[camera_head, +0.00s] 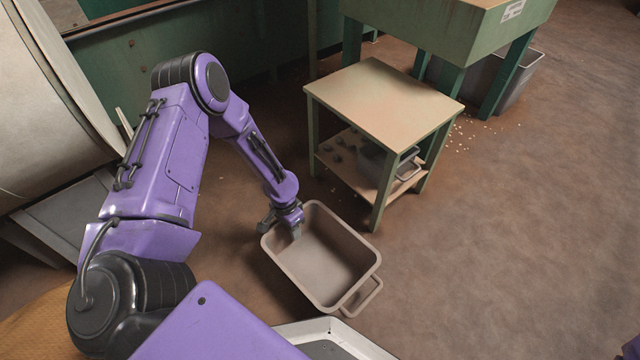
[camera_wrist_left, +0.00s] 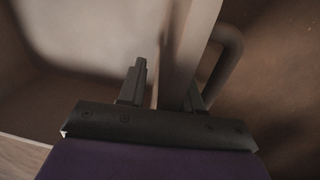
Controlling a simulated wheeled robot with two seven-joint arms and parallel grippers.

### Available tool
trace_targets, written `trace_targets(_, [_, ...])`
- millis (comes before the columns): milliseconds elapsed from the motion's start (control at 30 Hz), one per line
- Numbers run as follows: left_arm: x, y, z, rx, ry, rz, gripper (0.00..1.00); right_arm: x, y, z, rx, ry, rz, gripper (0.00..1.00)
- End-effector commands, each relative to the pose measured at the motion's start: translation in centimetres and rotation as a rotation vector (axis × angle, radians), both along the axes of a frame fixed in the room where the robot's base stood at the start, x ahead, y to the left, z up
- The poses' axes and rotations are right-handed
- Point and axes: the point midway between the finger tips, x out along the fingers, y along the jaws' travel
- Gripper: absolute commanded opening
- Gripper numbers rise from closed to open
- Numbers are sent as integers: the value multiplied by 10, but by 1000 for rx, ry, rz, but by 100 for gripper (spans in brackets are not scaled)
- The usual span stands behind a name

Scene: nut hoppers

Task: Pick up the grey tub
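The grey tub (camera_head: 325,262) is an open, empty, beige-grey box on the floor, with a loop handle at its near right end. My left gripper (camera_head: 293,222) is at the tub's far left end, pointing down over the rim. In the left wrist view, the fingers (camera_wrist_left: 168,92) straddle the tub's end wall (camera_wrist_left: 187,50), one on each side. A thin gap shows between the inner finger and the wall, so the gripper looks open around it. A second handle (camera_wrist_left: 226,65) shows beside the outer finger. My right gripper is out of view.
A small table (camera_head: 385,105) with a lower shelf holding dark containers stands just behind the tub. A green hopper stand (camera_head: 450,35) is behind it, with a dark bin (camera_head: 520,80) underneath. Small bits (camera_head: 465,135) lie scattered on the floor. The floor at right is clear.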

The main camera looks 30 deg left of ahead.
Motion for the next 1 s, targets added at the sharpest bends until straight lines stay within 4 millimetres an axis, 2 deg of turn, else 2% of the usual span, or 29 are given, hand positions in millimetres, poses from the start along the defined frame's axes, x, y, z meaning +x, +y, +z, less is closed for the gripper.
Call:
trace_targets(67, [0,0,1,0,0,0,31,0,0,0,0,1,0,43])
trace_targets(100, [0,0,0,0,0,0,18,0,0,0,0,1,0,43])
trace_targets(167, [0,0,0,0,0,0,0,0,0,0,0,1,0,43])
trace_targets(1000, [0,0,1,-1,0,0,0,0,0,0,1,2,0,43])
